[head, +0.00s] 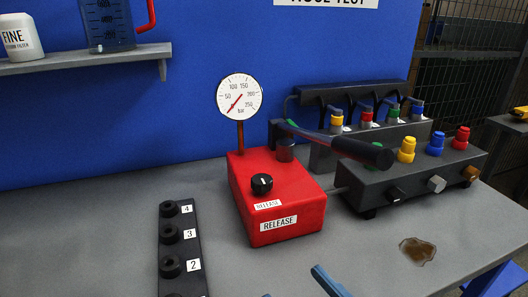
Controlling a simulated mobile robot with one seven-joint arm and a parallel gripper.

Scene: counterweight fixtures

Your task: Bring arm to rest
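The red box (275,195) on the grey bench carries a round gauge (239,97), a black knob (262,184) and a RELEASE label (279,223). A lever with a thick black grip (364,152) reaches from behind the box to the right. The grip slopes down to the right, in front of the dark block (412,178). The gauge needle points to the lower left, near the low end.
A black strip (180,250) with numbered posts lies at the left. The block bears green, yellow, blue and red fittings; a rack (385,125) of coloured connectors stands behind it. A brown spill (417,251) lies at the right. A shelf (85,60) hangs at the upper left.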

